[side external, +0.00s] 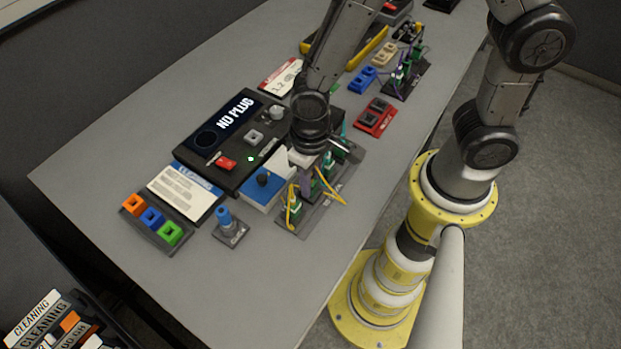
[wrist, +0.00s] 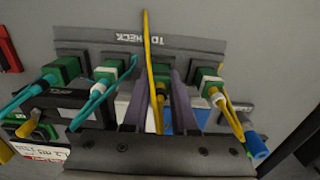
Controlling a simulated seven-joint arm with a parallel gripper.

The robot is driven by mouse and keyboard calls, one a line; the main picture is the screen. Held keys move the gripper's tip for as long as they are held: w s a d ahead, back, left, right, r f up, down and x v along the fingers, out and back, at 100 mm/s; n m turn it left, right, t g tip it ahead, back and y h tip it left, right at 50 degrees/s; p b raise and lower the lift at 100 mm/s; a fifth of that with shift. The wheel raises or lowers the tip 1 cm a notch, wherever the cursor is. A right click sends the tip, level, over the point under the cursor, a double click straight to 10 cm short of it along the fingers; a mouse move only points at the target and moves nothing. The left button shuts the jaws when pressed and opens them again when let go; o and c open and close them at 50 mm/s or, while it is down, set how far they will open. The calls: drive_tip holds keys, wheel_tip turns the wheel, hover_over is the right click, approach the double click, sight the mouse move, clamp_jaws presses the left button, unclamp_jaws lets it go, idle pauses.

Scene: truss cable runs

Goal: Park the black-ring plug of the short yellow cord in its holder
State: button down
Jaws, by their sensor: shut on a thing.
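My gripper (side external: 306,168) is at the dark strip (side external: 312,215) of green blocks at the table's front edge. In the wrist view its two purple-grey fingers (wrist: 158,88) are shut around a plug in the middle of the row. A yellow cord (wrist: 147,40) runs up from between the fingers. The held plug is mostly hidden, and I cannot make out a black ring. To its right, a white-ringed plug (wrist: 211,83) sits at a green block with another yellow cord (wrist: 232,120). I cannot tell which part is the holder.
Teal-corded plugs (wrist: 103,75) sit left of the fingers. A blue post (side external: 224,216) stands left of the strip.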

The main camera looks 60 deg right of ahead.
idle(0.3)
drive_tip(key=c, duration=0.6)
unclamp_jaws()
drive_tip(key=shift+r, duration=2.5)
drive_tip(key=shift+r, duration=2)
